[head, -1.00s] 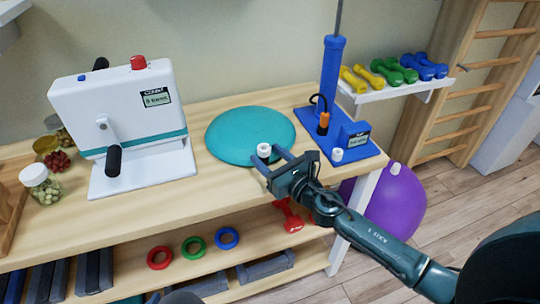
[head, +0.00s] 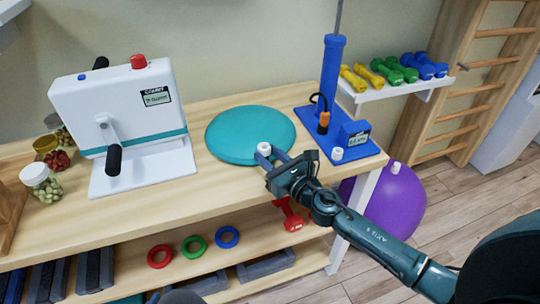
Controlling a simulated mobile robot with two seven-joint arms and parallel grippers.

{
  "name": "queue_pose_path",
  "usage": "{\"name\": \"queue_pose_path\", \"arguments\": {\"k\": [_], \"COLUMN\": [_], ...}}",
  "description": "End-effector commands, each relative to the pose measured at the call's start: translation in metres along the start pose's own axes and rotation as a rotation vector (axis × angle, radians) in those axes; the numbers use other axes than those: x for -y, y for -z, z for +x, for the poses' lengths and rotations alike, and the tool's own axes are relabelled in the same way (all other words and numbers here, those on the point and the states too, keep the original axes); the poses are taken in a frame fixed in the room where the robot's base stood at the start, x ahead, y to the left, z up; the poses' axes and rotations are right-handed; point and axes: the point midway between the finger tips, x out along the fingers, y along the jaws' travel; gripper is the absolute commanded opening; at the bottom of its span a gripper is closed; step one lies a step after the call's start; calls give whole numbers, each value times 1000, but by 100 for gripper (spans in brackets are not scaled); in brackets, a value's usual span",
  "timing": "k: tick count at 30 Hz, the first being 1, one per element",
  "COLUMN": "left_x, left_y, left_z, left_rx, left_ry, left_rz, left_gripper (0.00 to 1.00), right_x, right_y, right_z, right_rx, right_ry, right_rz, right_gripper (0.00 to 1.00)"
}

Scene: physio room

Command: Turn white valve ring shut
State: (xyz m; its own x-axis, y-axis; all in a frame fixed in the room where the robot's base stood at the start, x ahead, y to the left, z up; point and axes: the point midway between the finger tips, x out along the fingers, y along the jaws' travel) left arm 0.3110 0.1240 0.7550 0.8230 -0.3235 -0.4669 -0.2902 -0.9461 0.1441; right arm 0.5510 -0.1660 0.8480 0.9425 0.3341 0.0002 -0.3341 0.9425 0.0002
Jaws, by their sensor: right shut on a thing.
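The white valve ring (head: 264,147) is a small white cap at the front right edge of the flat teal cushion (head: 235,135) on the wooden bench. My right gripper (head: 269,152) reaches in from the right, with its two blue-grey fingers at the ring. It is shut on the ring, and the fingertips partly hide the ring's lower part. The ring's turn angle cannot be read from here. My left gripper is not in view.
A blue pump (head: 332,80) with a gauge box (head: 355,134) stands right of the cushion. A white hand-crank machine (head: 122,115) stands to the left. A purple ball (head: 396,205) is beside the bench, and dumbbells (head: 395,72) lie on a wall shelf.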

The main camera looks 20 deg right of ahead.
Motion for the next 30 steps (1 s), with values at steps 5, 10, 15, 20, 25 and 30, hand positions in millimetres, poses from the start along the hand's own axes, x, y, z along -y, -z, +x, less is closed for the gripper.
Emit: {"name": "queue_pose_path", "arguments": {"k": [5,10,15,20,25,30], "left_x": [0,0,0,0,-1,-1], "left_y": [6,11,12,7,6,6], "left_z": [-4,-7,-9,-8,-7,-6], "left_rx": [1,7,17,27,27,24], "left_ry": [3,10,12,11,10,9], "left_rz": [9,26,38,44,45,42], "left_gripper": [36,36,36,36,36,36], "right_x": [-2,-6,-9,-12,-14,-15], "right_y": [-2,-2,-1,0,1,1], "right_z": [0,0,1,2,4,4], "right_rx": [-1,-2,-2,-2,-2,-2], "right_ry": [61,171,308,431,542,619], "right_rz": [2,5,6,4,3,1], "right_gripper": [8,8,8,8,8,8]}}
